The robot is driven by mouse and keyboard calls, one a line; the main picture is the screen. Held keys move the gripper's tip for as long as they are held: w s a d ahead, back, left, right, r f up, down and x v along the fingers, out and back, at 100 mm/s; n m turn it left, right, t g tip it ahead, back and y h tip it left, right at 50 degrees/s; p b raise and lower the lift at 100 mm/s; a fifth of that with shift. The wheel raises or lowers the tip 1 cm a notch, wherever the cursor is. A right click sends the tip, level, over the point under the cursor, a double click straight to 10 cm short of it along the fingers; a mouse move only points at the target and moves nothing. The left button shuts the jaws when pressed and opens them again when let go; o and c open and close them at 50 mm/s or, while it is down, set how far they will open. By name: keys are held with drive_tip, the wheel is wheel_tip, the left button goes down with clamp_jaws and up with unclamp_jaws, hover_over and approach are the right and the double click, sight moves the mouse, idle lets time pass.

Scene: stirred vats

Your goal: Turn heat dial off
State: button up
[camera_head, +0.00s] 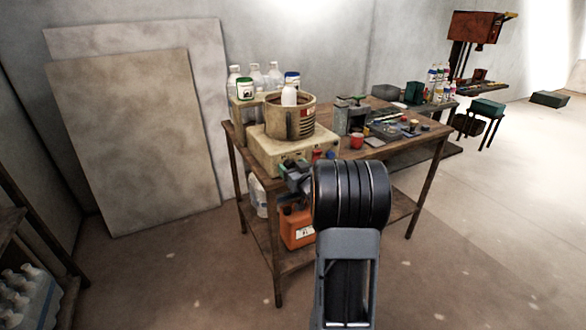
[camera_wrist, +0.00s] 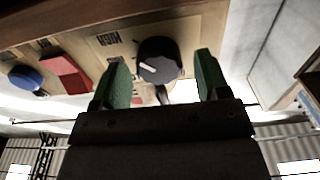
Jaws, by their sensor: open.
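The heat dial (camera_wrist: 158,60) is a dark round knob with a short white mark, on the beige front panel (camera_wrist: 200,25) of the stirred vat unit. My gripper (camera_wrist: 162,64) is open, with one green fingertip on each side of the dial in that view. I see no finger pressed against the dial, and cannot tell how deep they reach. In the head view my gripper (camera_head: 295,178) is at the front of the beige base (camera_head: 268,150), below the round vat (camera_head: 290,120), and hides the dial.
A red switch (camera_wrist: 65,72) and a blue knob (camera_wrist: 25,77) sit on the same panel. The unit stands on a wooden table (camera_head: 432,134) with bottles, a red cup (camera_head: 357,140) and tools. An orange canister (camera_head: 297,227) is on the lower shelf. Floor at right is clear.

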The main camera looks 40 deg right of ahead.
drive_tip(key=shift+c, duration=0.3)
drive_tip(key=c, duration=0.9)
